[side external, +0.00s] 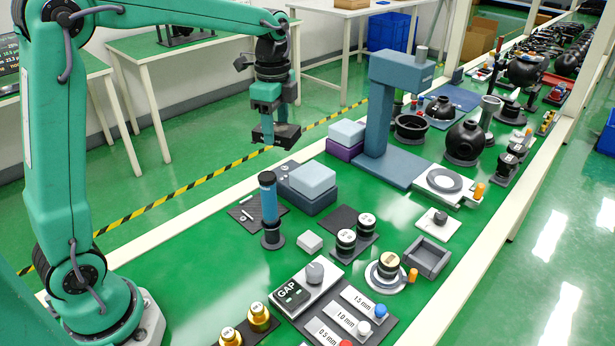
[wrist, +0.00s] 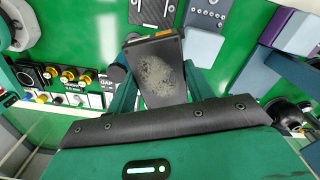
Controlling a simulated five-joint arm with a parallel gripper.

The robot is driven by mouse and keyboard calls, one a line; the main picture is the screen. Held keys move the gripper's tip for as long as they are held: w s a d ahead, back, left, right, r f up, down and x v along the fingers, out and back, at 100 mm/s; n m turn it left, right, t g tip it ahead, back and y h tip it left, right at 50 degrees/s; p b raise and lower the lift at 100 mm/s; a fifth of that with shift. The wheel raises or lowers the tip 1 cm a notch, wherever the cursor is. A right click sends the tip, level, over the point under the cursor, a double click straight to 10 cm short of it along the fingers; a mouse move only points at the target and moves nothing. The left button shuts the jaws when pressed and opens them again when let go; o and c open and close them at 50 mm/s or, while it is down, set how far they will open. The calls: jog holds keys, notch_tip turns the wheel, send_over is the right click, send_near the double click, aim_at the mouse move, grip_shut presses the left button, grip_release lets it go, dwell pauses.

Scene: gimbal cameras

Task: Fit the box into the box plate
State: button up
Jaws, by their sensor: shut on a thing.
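My gripper (side external: 268,130) hangs above the far left part of the green bench, its fingers pointing down. It is shut on a dark box (side external: 287,134), held in the air clear of the bench. In the wrist view the box (wrist: 158,75) shows a speckled grey face and sits between the two green fingers (wrist: 160,88). No part is plainly marked as the box plate. A grey square tray with a raised rim (side external: 428,258) stands at the right of the bench. A flat dark plate (side external: 334,220) lies near the middle.
A blue cylinder on a stand (side external: 269,205) and a grey block (side external: 312,178) are below my gripper. A tall blue-grey column (side external: 380,115) rises to the right. Black-and-white cylinders (side external: 347,242) and a GAP panel (side external: 305,290) stand nearer the front.

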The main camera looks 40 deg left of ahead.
jog(key=s+a+m, duration=0.3)
jog(key=a+m, duration=0.1)
jog(key=a, duration=0.2)
notch_tip(320, 180, down, 15)
jog(key=shift+r+m, duration=0.2)
jog(key=shift+m, duration=0.2)
jog(key=shift+f, duration=0.2)
send_over(258, 210)
jog(key=shift+f, duration=2.65)
jog(key=shift+f, duration=0.95)
jog(key=o, duration=1.1)
jog(key=shift+o, duration=0.2)
